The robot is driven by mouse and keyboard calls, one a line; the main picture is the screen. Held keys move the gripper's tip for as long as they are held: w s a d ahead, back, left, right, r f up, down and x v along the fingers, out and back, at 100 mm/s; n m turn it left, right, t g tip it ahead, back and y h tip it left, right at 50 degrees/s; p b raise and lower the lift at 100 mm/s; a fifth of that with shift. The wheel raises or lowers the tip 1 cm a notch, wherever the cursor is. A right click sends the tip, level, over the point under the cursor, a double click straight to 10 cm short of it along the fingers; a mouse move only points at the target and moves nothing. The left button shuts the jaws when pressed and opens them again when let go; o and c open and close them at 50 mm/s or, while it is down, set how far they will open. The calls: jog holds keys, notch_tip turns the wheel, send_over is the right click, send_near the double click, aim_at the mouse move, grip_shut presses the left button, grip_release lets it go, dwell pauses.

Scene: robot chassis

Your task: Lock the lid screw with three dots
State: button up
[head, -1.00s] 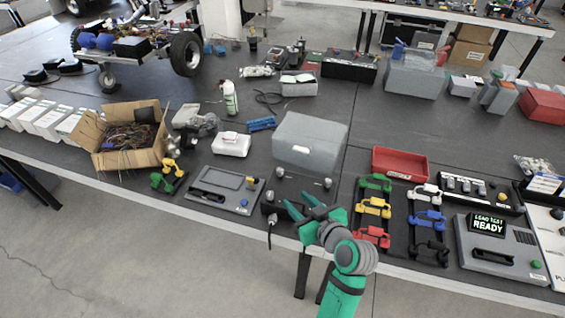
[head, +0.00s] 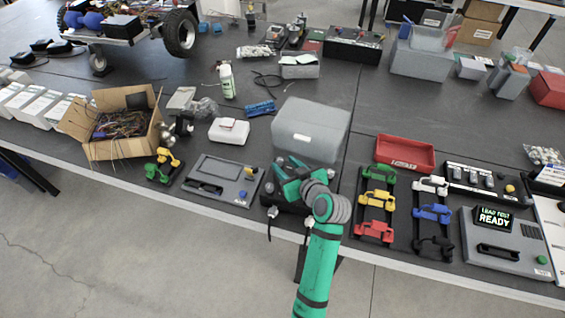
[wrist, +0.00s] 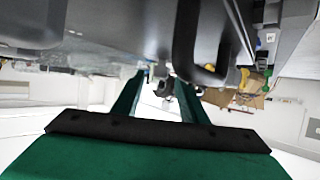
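The black box (head: 270,197) at the table's front edge, in front of the grey bin, is largely hidden by my gripper and wrist. Small silver knobs, which look like its lid screws, show at its front: a left one (head: 273,212) and a right one (head: 308,222). Dot marks are too small to make out, so I cannot tell which has three. My green gripper (head: 286,165) is over the back of the box, fingers apart. In the wrist view, the fingers (wrist: 158,88) are also apart, with a small dark and silver shape near the tips; nothing is clearly held.
The grey bin (head: 310,130) stands just behind my gripper. A grey panel with a black handle (head: 222,181) lies left of the box. A rack of coloured connectors (head: 376,200) stands close on the right. A red tray (head: 405,153) lies behind that rack.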

aim_at(280, 161)
jog(key=shift+x, duration=1.2)
grip_shut()
